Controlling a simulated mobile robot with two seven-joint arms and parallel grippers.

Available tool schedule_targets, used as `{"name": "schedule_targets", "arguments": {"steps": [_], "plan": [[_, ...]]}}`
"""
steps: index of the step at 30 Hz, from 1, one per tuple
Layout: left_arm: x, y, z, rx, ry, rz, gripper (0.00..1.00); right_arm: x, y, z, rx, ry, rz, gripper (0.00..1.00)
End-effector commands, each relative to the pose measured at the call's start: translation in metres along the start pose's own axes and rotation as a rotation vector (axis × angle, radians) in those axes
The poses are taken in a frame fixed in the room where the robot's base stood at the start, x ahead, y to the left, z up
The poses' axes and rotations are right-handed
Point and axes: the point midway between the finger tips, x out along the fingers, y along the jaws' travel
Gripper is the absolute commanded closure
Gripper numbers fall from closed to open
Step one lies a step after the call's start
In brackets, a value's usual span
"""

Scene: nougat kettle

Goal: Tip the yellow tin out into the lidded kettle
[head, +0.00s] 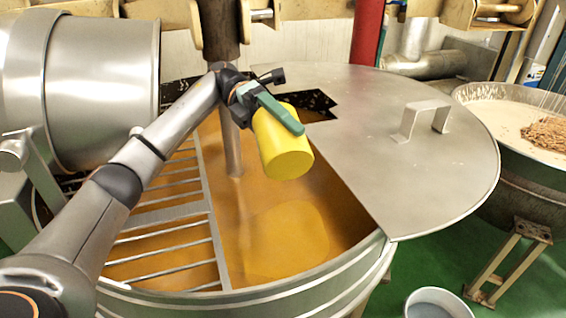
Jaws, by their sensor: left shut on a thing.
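The yellow tin (283,150) is held above the open part of the lidded kettle (330,292). It is tilted, with a plain yellow end toward me; its mouth and contents are hidden. My left gripper (275,112) is shut on the tin at its upper part, with a green finger along its side. The kettle's metal lid (410,150) covers the right side and has a raised handle. Orange-brown mass (260,215) fills the kettle below, with a paler rounded patch toward the front. No stream from the tin is visible. My right gripper is out of view.
A metal grate (165,212) covers the kettle's left side, under my left arm. A vertical shaft (231,150) stands behind the tin. A pan of pale mass (500,115) is at the right, and a white bucket (440,301) stands on the green floor.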

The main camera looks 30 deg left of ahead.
Motion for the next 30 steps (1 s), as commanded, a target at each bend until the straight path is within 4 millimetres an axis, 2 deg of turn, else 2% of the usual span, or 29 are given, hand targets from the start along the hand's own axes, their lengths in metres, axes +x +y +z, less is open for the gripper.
{"name": "schedule_targets", "arguments": {"steps": [1, 3, 11, 18, 23, 30], "plan": [[-0.002, -0.009, 0.002, 0.045, 0.013, 0.089, 0.97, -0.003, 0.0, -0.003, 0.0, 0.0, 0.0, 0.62], [-0.003, -0.015, 0.003, 0.098, 0.032, 0.208, 0.97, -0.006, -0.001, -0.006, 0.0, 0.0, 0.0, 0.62], [-0.005, -0.03, 0.006, 0.298, 0.099, 0.664, 0.97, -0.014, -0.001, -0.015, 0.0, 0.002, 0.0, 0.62], [-0.007, -0.041, 0.009, 0.464, 0.154, 1.043, 0.97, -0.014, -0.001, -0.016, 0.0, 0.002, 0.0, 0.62], [-0.009, -0.044, 0.01, 0.515, 0.17, 1.17, 0.97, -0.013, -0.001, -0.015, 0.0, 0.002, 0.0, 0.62], [-0.009, -0.044, 0.01, 0.516, 0.171, 1.177, 0.97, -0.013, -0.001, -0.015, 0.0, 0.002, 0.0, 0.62]]}}
